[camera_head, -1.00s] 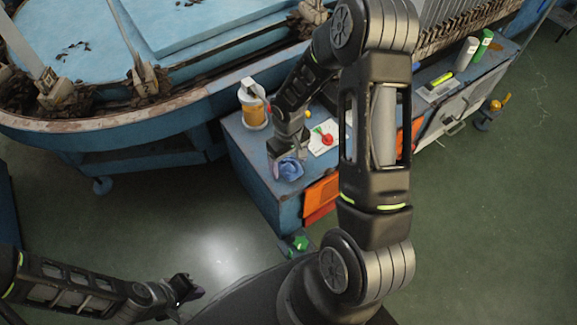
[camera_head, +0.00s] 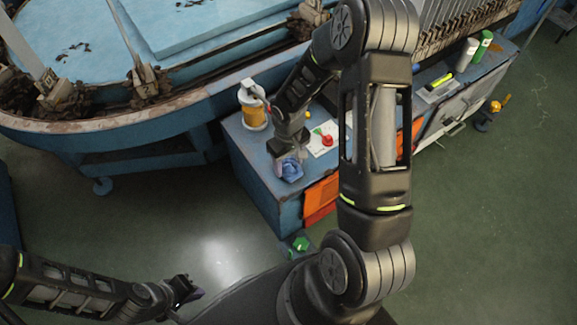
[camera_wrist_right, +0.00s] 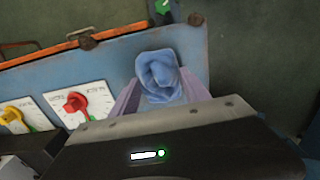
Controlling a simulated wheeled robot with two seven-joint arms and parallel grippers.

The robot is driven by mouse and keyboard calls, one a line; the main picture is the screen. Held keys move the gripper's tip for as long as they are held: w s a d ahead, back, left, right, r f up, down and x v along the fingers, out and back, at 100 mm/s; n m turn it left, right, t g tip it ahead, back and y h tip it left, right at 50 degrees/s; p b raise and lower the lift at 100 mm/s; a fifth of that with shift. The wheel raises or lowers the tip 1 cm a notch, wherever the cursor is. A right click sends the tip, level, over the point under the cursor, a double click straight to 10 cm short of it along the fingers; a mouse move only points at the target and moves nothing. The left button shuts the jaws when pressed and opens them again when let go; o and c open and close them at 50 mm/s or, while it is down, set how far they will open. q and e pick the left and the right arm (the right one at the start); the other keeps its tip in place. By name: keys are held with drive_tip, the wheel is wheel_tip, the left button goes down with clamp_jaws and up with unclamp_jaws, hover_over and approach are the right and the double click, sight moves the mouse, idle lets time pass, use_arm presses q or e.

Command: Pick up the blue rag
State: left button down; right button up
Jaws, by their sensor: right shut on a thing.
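The blue rag (camera_head: 291,171) is a crumpled bundle at the near left end of the blue cabinet top (camera_head: 262,170). My right gripper (camera_head: 283,158) reaches down to it from above. In the right wrist view the rag (camera_wrist_right: 161,76) sits between the two pale purple fingers of the right gripper (camera_wrist_right: 158,92), which are shut on it. Whether the rag still touches the cabinet top is hard to tell. My left gripper (camera_head: 186,291) is at the lower left over the floor, away from the rag. Its fingers are too small and dark to tell open or shut.
A white and orange container (camera_head: 253,107) stands behind the gripper. A red knob (camera_wrist_right: 76,102) and a yellow knob (camera_wrist_right: 12,115) stand beside the rag. A green knob (camera_head: 300,244) sits low in front of the cabinet. Green floor is free at left and right.

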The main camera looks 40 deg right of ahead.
sight(289, 163)
drive_tip(key=c, duration=0.6)
wheel_tip(289, 163, up, 10)
drive_tip(key=shift+r+p, duration=0.1)
drive_tip(key=shift+p, duration=0.9)
